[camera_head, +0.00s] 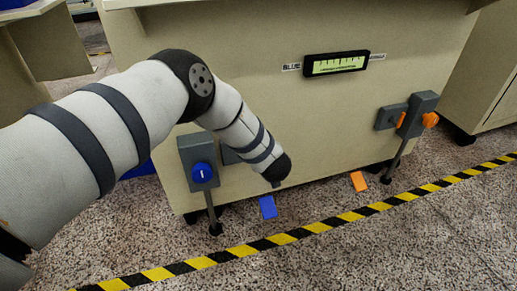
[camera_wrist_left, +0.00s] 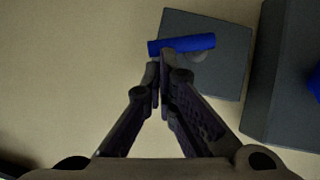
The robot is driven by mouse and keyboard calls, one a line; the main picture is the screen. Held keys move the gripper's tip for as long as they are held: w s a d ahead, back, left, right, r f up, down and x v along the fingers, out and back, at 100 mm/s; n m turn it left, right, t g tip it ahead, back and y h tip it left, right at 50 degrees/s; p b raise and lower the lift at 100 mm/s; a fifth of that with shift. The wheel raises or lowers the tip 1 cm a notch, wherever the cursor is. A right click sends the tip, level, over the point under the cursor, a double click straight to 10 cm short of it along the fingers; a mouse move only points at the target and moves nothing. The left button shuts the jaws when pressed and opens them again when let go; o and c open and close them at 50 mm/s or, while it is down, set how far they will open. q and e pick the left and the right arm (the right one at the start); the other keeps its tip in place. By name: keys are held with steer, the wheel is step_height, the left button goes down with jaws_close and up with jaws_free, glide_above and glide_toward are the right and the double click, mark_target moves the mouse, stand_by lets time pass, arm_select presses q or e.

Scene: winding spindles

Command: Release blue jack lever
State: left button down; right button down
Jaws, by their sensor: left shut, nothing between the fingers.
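The blue lever (camera_wrist_left: 190,43) is a short bar lying nearly level across a grey plate (camera_wrist_left: 228,70) in the left wrist view. My left gripper (camera_wrist_left: 160,64) is shut and empty, with its fingertips just below the lever's left half; I cannot tell whether they touch it. In the head view my left arm hides the lever, and only part of the grey plate (camera_head: 229,157) shows behind it. The grey jack box (camera_head: 199,153) with a round blue knob (camera_head: 202,173) stands beside it on the cabinet front. My right gripper is not in view.
The beige cabinet (camera_head: 270,110) carries a display (camera_head: 336,63). A blue pedal (camera_head: 267,207) and an orange pedal (camera_head: 358,181) sit low at its base. An orange-knobbed jack (camera_head: 417,114) is at the right. A striped floor line (camera_head: 318,227) crosses in front.

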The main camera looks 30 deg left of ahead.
arm_select(q)
steer(key=shift+w+d+f+b, duration=0.35)
steer(key=shift+w+f, duration=0.05)
steer(key=shift+f, duration=0.05)
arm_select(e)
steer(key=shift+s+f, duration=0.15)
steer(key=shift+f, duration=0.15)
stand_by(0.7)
arm_select(q)
steer(key=shift+r, duration=0.1)
